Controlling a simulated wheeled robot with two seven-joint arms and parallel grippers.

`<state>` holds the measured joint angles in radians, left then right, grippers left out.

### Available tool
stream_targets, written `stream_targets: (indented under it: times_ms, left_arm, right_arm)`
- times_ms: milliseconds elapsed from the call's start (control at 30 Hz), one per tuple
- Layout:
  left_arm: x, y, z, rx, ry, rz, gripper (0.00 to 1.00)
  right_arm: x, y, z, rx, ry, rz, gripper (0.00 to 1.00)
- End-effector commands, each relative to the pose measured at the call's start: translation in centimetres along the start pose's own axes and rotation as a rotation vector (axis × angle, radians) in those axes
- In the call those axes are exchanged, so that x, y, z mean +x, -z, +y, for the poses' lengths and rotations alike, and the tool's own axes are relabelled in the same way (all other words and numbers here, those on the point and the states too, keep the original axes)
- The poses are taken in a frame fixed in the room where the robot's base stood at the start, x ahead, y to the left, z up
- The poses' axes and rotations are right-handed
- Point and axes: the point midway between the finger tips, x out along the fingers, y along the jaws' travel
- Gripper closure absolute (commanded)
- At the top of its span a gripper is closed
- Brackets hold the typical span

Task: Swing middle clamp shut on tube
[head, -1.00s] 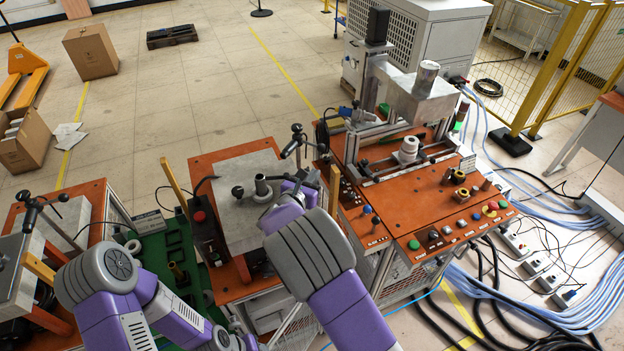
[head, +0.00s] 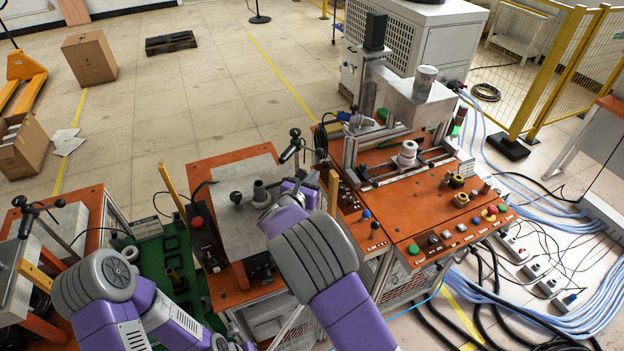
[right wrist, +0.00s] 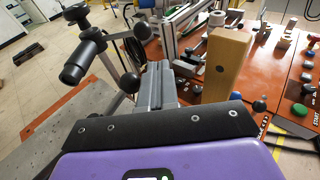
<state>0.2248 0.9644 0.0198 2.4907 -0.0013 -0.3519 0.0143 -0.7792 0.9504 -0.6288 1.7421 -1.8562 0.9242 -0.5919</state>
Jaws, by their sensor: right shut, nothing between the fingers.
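The middle station has a pale metal block (head: 233,222) on an orange-topped stand. A short dark grey tube (head: 259,190) stands upright on the block. A clamp with a black handle (head: 290,151) rises behind and right of the tube; in the right wrist view its black handle (right wrist: 84,48) and a ball knob (right wrist: 130,83) are left of my fingers. My right gripper (head: 300,182) is shut and empty, low beside the clamp; its grey fingers (right wrist: 156,85) also show in the right wrist view. Whether they touch the clamp is unclear. My left gripper is out of the picture.
A wooden post (right wrist: 226,65) stands close right of my right fingers. The orange control table (head: 400,215) with several buttons and a slide fixture is to the right. A red button (head: 198,219) sits on a dark box left of the block. Another clamp station (head: 70,225) is far left.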

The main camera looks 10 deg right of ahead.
Motion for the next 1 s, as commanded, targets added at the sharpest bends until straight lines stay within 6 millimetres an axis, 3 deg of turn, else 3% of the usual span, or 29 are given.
stream_targets:
  times_ms: [433,800,1000]
  left_arm:
    - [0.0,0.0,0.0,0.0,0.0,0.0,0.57]
    - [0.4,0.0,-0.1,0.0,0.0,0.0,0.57]
    - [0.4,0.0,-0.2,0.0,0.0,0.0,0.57]
  right_arm:
    - [-0.4,0.0,0.1,0.0,-0.001,0.001,1.0]
    - [-6.0,0.0,0.1,0.0,-0.003,0.0,1.0]
    - [-7.5,0.0,0.0,0.0,0.0,0.0,1.0]
